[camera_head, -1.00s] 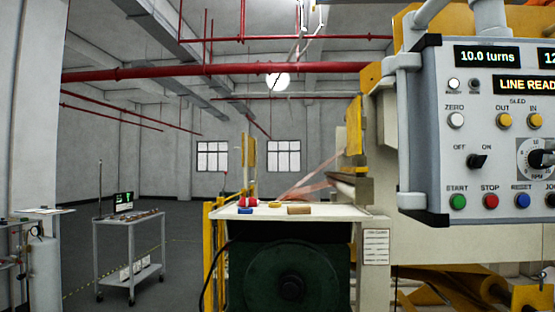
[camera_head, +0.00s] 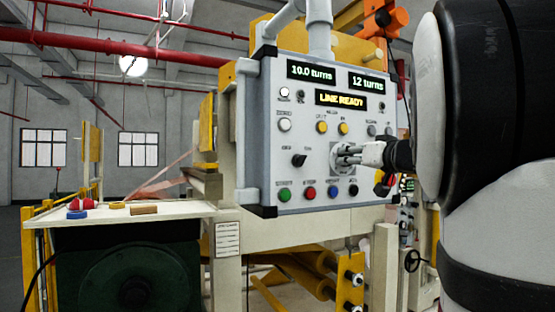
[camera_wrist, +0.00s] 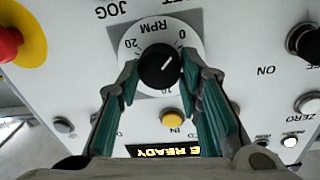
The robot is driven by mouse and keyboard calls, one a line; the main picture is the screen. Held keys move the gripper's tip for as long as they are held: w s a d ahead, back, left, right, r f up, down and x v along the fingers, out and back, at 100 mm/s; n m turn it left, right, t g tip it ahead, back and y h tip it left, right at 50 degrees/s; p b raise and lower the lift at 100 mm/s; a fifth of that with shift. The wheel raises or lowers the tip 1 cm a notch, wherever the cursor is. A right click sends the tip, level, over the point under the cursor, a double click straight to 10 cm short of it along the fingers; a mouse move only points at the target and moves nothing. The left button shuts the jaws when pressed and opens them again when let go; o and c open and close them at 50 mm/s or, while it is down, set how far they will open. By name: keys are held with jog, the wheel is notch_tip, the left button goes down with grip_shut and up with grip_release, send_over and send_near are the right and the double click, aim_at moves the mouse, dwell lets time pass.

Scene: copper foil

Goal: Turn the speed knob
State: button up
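The speed knob (camera_wrist: 161,66) is a round black knob with a white pointer line, on a white RPM dial (camera_wrist: 131,47) marked from 0 to 20. The wrist view is upside down; there the pointer slants up and right, toward the 0 side. In the head view my gripper (camera_head: 352,155) is at the dial on the grey control panel (camera_head: 270,165) and mostly hides the knob. Whether a fingertip touches the panel cannot be told.
The panel has displays reading 10.0 turns (camera_head: 312,72), 12 turns and LINE READY (camera_head: 341,99). A black OFF/ON switch (camera_head: 299,160) and a row of coloured buttons (camera_head: 309,193) are close by. A red emergency stop (camera_wrist: 8,43) on yellow is near the dial.

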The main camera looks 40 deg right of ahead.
jog(key=shift+b, duration=0.4)
jog(key=shift+d+f+m+y+p, duration=0.1)
jog(key=shift+m+y+p, duration=0.5)
jog(key=shift+m, duration=3.6)
jog(key=shift+d+m+y+p, duration=0.15)
jog(key=shift+m+p, duration=0.9)
jog(key=shift+m, duration=3.15)
jog(key=shift+f+m+y+p, duration=0.1)
jog(key=shift+m+y+p, duration=0.5)
jog(key=shift+m, duration=3.6)
jog(key=shift+h, duration=0.25)
